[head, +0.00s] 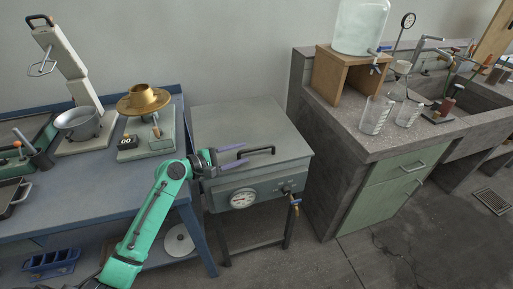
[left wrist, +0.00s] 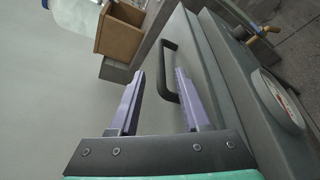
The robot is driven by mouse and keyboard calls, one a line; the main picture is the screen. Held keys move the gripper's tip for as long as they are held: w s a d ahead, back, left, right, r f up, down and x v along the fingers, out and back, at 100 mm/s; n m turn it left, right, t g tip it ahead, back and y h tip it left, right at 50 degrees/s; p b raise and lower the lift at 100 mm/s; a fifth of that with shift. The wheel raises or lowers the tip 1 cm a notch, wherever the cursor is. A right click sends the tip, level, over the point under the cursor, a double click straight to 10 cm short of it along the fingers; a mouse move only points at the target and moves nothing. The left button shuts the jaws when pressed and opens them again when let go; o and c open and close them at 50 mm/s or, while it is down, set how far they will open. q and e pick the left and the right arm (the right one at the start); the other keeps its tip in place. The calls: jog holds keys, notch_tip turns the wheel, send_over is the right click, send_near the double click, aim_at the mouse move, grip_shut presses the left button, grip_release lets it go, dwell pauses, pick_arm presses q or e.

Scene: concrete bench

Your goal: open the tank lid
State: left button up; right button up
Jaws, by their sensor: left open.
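The grey tank (head: 225,193) stands on legs between the blue bench and the concrete bench, with its flat lid (head: 230,117) down. A black bar handle (head: 262,151) sits near the lid's front edge; it also shows in the left wrist view (left wrist: 165,58). My left gripper (head: 245,155) is open and empty over the front left of the lid, its purple fingers pointing at the handle. In the left wrist view the handle lies just ahead of the fingertips (left wrist: 160,75), nearer the right finger. Contact cannot be told. My right gripper is not in view.
A round gauge (head: 243,198) and a brass valve (head: 294,201) are on the tank's front. The blue bench (head: 60,195) holds a scale and a brass dish. The concrete bench (head: 385,143) at right holds beakers (head: 375,116) and a wooden stand (head: 335,80). Space above the lid is clear.

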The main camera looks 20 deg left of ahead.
aim_at(251, 150)
pick_arm(q)
jog(key=x, duration=0.7)
jog(key=shift+f, duration=0.1)
grip_shut()
dwell(1.1)
